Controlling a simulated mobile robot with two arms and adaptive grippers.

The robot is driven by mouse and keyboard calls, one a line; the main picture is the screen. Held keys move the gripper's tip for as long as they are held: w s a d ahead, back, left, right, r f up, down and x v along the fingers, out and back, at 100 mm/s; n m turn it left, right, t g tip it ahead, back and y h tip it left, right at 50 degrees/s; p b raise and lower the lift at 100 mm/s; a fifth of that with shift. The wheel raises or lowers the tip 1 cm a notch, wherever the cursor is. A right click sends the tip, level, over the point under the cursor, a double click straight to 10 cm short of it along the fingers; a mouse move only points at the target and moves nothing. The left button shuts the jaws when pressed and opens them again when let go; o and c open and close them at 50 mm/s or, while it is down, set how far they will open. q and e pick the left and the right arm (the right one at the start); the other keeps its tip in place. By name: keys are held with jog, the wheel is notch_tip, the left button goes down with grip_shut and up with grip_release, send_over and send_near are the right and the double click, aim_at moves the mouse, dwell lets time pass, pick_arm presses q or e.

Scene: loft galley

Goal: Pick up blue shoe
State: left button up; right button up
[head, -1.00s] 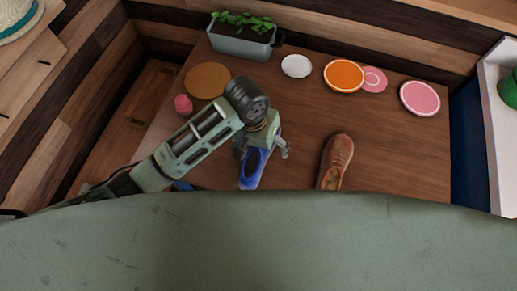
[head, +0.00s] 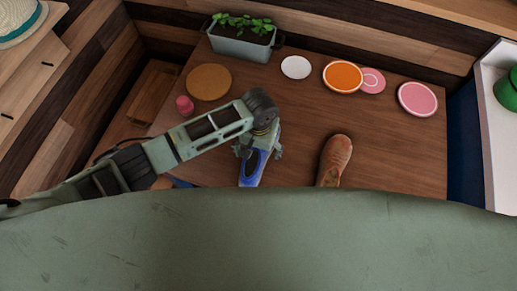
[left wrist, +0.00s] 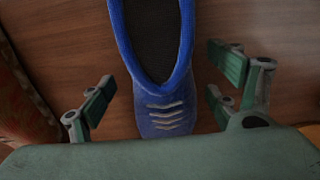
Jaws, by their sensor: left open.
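The blue shoe (head: 251,169) lies on the wooden table, below my left gripper in the head view. My left gripper (head: 258,152) is open over the shoe and hides part of it. In the left wrist view the blue shoe (left wrist: 165,110) lies between the two spread fingers of my left gripper (left wrist: 165,103), its laced part toward the palm. A gap shows between the shoe and each finger. My right gripper is in neither view.
A brown shoe (head: 334,161) lies to the right on the table (head: 300,110). A pink cup (head: 185,105), a round brown mat (head: 208,81), a planter (head: 241,42), a white disc (head: 296,67), an orange plate (head: 343,76) and pink plates (head: 417,98) stand farther back.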

pick_arm(q)
jog(key=c, duration=1.5)
jog(key=shift+c, duration=0.2)
